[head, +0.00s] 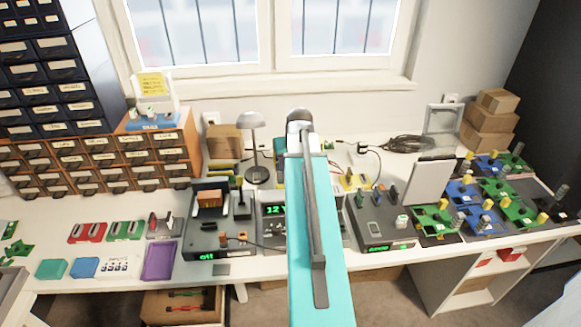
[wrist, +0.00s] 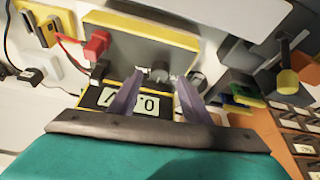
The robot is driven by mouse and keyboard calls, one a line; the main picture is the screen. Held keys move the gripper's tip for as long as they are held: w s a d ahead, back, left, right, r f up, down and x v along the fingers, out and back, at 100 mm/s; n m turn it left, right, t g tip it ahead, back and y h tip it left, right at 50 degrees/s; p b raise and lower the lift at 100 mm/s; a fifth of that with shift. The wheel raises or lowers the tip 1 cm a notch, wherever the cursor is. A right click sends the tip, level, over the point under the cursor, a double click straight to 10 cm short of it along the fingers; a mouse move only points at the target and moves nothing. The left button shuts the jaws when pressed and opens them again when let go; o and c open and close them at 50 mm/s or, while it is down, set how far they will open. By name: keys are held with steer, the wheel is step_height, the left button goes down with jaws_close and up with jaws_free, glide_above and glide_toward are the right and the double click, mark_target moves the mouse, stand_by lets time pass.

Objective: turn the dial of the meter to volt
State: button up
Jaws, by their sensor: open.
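The meter (wrist: 135,45) shows in the wrist view as a grey panel with yellow edges, lying slanted across the picture. A black strip along its near edge carries white patches with dark characters (wrist: 149,104), partly hidden by my fingers. A round grey dial (wrist: 159,72) stands at this edge. My gripper (wrist: 161,78) is open, its two purplish fingers reaching toward the meter. The dial appears between the fingertips; I cannot tell whether either finger touches it. Which mark the dial points to is not readable. In the head view my arm covers this spot, and I cannot make out the meter.
A red plug (wrist: 97,44) and a black plug stand at the meter's left. A grey lamp (head: 251,121) stands left of my arm, and a unit with a green display (head: 275,209) sits beside it. Circuit boards (head: 489,200) crowd the bench's right. Cartons (head: 490,122) are stacked behind.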

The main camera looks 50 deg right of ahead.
steer(key=b+v, duration=0.1)
steer(key=v, duration=1)
steer(key=shift+r, duration=0.3)
steer(key=shift+a, duration=0.1)
steer(key=shift+s, duration=0.1)
stand_by(0.3)
